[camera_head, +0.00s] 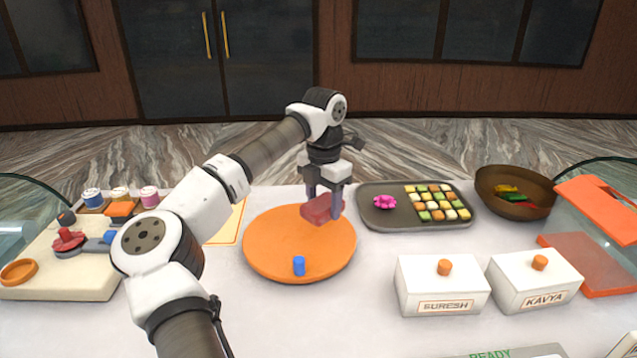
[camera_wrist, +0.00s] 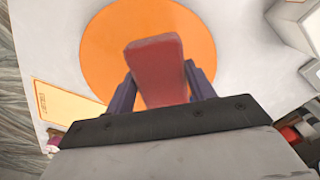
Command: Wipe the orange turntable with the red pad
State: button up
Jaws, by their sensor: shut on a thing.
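The orange turntable (camera_head: 283,244) lies flat in the middle of the white counter. The red pad (camera_head: 318,210) is between the fingers of my gripper (camera_head: 327,198), over the turntable's far right part. In the wrist view the pad (camera_wrist: 157,72) sits between the two purple fingers, with the turntable (camera_wrist: 105,45) beneath it. My gripper (camera_wrist: 160,88) is shut on the pad. I cannot tell whether the pad touches the turntable. A small blue cylinder (camera_head: 299,266) stands on the turntable near its front edge.
A grey tray (camera_head: 385,218) with sweets and a pink flower lies right of the turntable. A brown bowl (camera_head: 515,205) is beyond it. Two white boxes, SURESH (camera_head: 443,285) and KAVYA (camera_head: 534,281), stand front right. A cream board (camera_head: 75,285) with tools is at left.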

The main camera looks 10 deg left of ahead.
jog(key=shift+r+p, duration=0.7)
jog(key=shift+r, duration=0.7)
